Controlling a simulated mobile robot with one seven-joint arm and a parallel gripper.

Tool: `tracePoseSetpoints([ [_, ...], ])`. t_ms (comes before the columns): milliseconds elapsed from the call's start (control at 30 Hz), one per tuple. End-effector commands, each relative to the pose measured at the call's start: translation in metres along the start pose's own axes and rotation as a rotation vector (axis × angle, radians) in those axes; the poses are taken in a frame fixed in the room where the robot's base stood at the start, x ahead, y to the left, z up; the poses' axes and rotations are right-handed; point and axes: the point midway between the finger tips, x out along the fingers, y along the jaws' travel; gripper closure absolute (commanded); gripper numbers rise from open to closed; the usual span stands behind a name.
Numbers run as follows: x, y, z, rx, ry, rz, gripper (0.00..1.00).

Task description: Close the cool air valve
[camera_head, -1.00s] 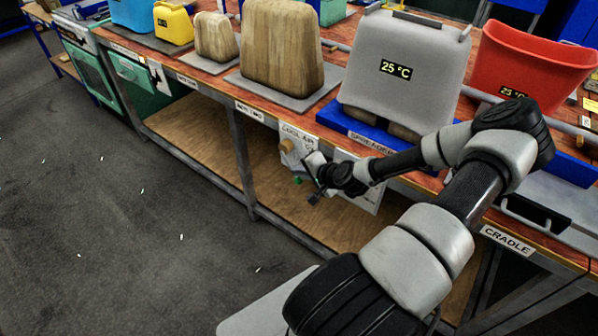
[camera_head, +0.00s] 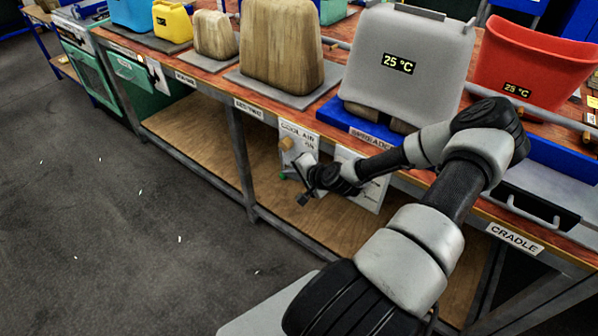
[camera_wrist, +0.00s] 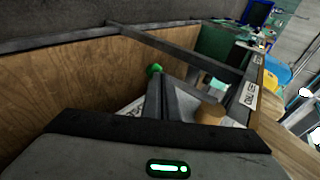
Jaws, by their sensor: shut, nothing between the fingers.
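The cool air panel (camera_head: 312,150) is a white plate under the bench's front edge, lettered "COOL AIR" and "ON". A round tan knob (camera_head: 286,144) sticks out near its top left, and it also shows in the wrist view (camera_wrist: 209,113). My gripper (camera_head: 290,173) is in front of the panel, below the tan knob. In the wrist view its fingers (camera_wrist: 161,80) are together and empty. A small green piece (camera_wrist: 155,70) shows right at the fingertips; I cannot tell whether they touch. My gripper and wrist hide part of the panel.
A second white panel (camera_head: 372,190) is just right, behind my arm. A bench leg (camera_head: 240,165) stands left of the panel. The wooden lower shelf (camera_head: 305,225) is clear. A grey mould (camera_head: 405,75) and a red bin (camera_head: 533,68) stand on the bench.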

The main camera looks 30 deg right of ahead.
Motion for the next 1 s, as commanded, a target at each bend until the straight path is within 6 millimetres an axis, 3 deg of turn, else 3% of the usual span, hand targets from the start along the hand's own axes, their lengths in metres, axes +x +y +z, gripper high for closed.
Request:
tracePoseSetpoints([
  [1000, 0.01, -0.0028, 0.0025, -0.001, -0.002, -0.001, 1.0],
])
